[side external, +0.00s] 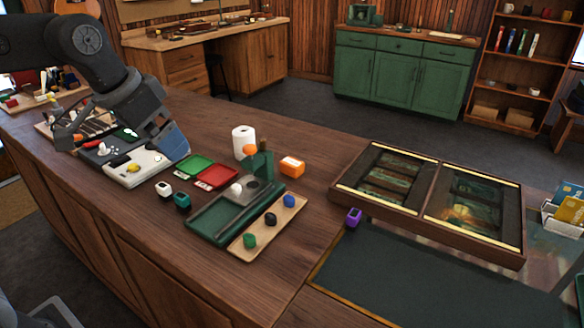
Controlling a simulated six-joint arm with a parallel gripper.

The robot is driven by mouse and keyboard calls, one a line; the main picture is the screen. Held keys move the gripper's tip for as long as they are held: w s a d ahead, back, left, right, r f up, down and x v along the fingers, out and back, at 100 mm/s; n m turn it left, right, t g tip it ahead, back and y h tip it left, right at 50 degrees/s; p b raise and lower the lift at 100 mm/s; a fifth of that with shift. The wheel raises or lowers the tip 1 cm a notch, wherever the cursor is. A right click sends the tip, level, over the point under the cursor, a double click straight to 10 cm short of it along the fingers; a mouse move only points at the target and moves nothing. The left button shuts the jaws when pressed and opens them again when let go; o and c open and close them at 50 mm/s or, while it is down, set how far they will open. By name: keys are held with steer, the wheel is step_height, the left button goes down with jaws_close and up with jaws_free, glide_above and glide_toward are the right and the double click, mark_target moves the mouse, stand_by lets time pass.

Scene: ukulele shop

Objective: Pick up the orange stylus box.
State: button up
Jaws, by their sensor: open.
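My gripper (113,148) is at the left of the side view, above the cluttered left part of the counter. Its dark fingers are spread apart and nothing shows between them. It is well to the left of the orange box and not touching it. The arm hides part of the things beneath it.
A white paper roll (243,141) and a green holder (263,165) with an orange ball stand left of the box. Green and red trays (216,176), a dark green tray (205,222) and a wooden tray (244,252) lie nearby. A framed display case (333,200) and purple item (353,218) are right.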

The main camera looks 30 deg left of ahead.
steer(key=w+d+m+g, duration=0.1)
steer(key=w+m, duration=0.1)
steer(key=w, duration=1.3)
steer(key=m+g+h, duration=0.1)
steer(key=m, duration=0.2)
glide_toward(292, 162)
steer(key=x, duration=1)
steer(key=shift+w+f, duration=0.1)
steer(key=shift+f, duration=0.1)
steer(key=c, duration=1)
steer(key=shift+o, duration=0.2)
